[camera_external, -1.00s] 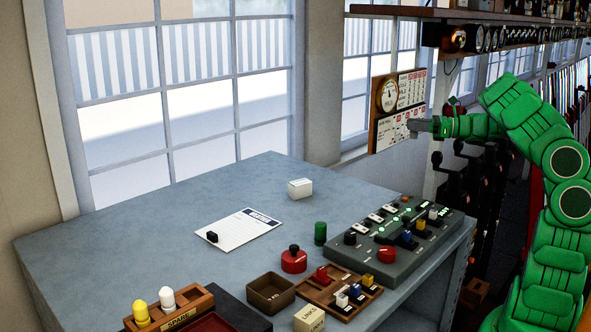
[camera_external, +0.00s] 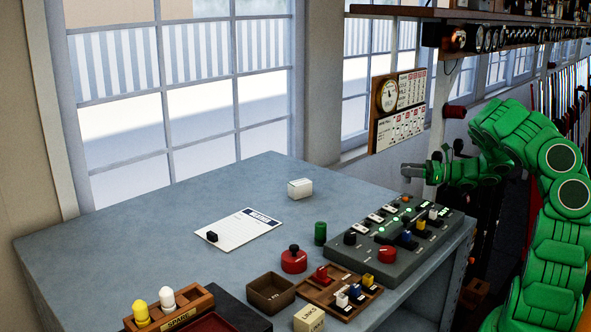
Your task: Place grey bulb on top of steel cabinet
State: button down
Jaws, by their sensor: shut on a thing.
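My gripper (camera_external: 409,172) is at the end of the green arm, just beyond the far right edge of the bench, below the wall gauge board. It is shut with something small and grey at its tip. The tip is too small to tell whether this is the grey bulb or where the fingers end. No other grey bulb shows clearly. A yellow bulb (camera_external: 141,312) and a white bulb (camera_external: 167,298) stand in the wooden spare rack (camera_external: 196,307) at front left. I cannot make out a steel cabinet for certain.
The blue-grey bench (camera_external: 130,222) has clear room at its left and back. A console (camera_external: 400,257) with knobs stands at its right edge near my arm. A white box (camera_external: 300,188), paper sheet (camera_external: 255,226) and brown tray (camera_external: 270,306) lie on it. A shelf (camera_external: 500,15) is above.

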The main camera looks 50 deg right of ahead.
jog(key=x, duration=1.6)
jog(key=shift+w+a, duration=0.1)
jog(key=shift+a, duration=0.05)
jog(key=shift+w+a+f, duration=0.1)
jog(key=shift+w+a, duration=0.15)
jog(key=shift+w, duration=0.25)
jog(key=shift+f, duration=1.65)
jog(key=shift+f, duration=0.1)
jog(key=c, duration=0.9)
grip_release()
jog(key=shift+o, duration=0.2)
jog(key=v, duration=1.2)
